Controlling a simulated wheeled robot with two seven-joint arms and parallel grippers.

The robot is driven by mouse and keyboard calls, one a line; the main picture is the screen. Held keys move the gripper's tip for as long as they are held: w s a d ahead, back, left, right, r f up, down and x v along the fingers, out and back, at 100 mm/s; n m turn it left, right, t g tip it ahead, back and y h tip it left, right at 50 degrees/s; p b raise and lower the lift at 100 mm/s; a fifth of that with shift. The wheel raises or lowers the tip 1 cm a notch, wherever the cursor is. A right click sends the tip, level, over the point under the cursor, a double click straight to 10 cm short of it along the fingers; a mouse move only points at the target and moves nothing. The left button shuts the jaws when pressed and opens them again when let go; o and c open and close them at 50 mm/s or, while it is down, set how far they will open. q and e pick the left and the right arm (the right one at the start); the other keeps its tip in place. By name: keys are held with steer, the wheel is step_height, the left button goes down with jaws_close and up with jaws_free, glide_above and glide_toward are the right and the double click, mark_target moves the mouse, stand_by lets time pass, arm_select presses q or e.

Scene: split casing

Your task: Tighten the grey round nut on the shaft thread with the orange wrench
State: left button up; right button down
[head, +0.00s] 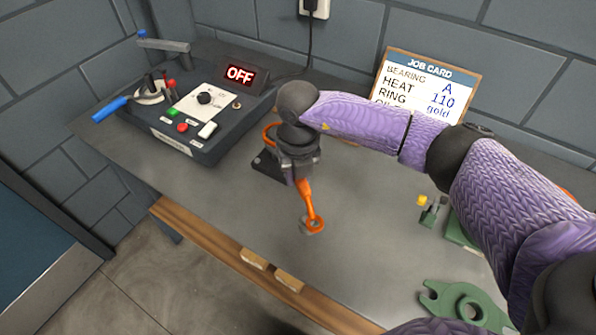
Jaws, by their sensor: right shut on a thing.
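My right gripper (302,176) points down over the middle of the bench and is shut on the orange wrench (307,197). The wrench slants down toward the front, and its ring end (314,223) is low over the bench. A small grey round thing (306,230) shows at the ring; it may be the nut, but I cannot tell whether the ring is around it or only above it. I cannot make out the shaft thread. My left gripper is not in view.
A control box (205,112) with an OFF display (240,75) stands at the back left. A dark block (268,164) is behind my right gripper. A job card (425,85) leans at the back. Green casing parts (465,303) lie at the right. The front middle bench is clear.

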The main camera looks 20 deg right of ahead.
steer(key=shift+d, duration=0.15)
stand_by(0.4)
stand_by(0.4)
steer(key=shift+d+p, duration=0.1)
steer(key=shift+p, duration=0.2)
stand_by(0.4)
steer(key=shift+r, duration=0.15)
